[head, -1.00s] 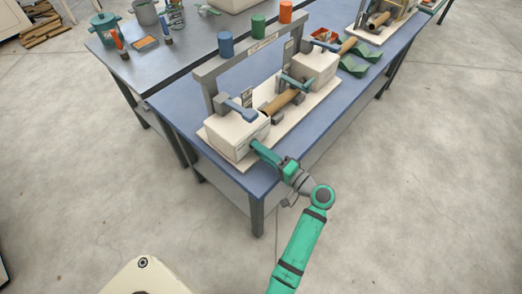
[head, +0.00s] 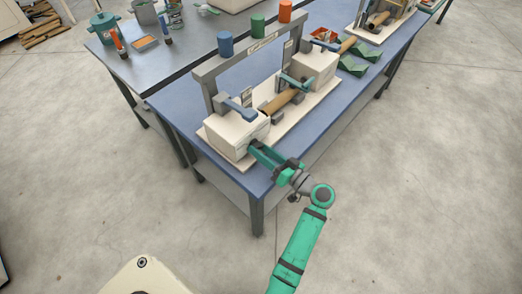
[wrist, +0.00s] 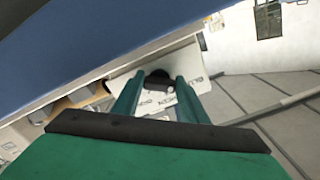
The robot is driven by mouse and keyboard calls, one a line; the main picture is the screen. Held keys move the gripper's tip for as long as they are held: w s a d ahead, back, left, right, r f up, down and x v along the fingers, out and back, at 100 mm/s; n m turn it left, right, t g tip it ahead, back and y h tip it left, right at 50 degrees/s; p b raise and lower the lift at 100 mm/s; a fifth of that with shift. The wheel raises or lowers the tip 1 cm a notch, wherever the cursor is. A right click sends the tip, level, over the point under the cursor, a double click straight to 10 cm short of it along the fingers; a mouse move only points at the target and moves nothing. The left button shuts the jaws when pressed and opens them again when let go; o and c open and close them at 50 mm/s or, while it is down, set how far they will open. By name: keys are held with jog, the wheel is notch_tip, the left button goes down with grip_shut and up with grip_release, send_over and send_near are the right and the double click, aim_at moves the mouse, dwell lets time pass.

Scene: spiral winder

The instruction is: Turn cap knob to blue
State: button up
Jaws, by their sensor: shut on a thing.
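The spiral winder stands on the blue table, with a white box housing (head: 236,135) at its near end. In the wrist view a dark cap knob (wrist: 158,78) shows on the white housing face, between my fingertips. Dark lettering is printed around it; I cannot read it surely, nor tell the knob's setting. My teal gripper (head: 252,150) reaches the near end face of this housing, its two fingers shut on the knob. In the head view the knob is hidden by the gripper.
A grey frame (head: 208,84) spans the winder, with blue (head: 225,43), green (head: 258,26) and orange (head: 286,11) cylinders along its top. A blue-grey lever (head: 236,108) sits on the near housing. A brown roll (head: 281,102) lies between the housings. Floor is clear at right.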

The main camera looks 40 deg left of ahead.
jog(key=shift+f+n, duration=0.1)
jog(key=shift+n, duration=0.2)
dwell(0.4)
jog(key=o, duration=1)
jog(key=shift+o, duration=0.2)
jog(key=d, duration=1)
jog(key=shift+s+d, duration=0.4)
jog(key=shift+s, duration=0.05)
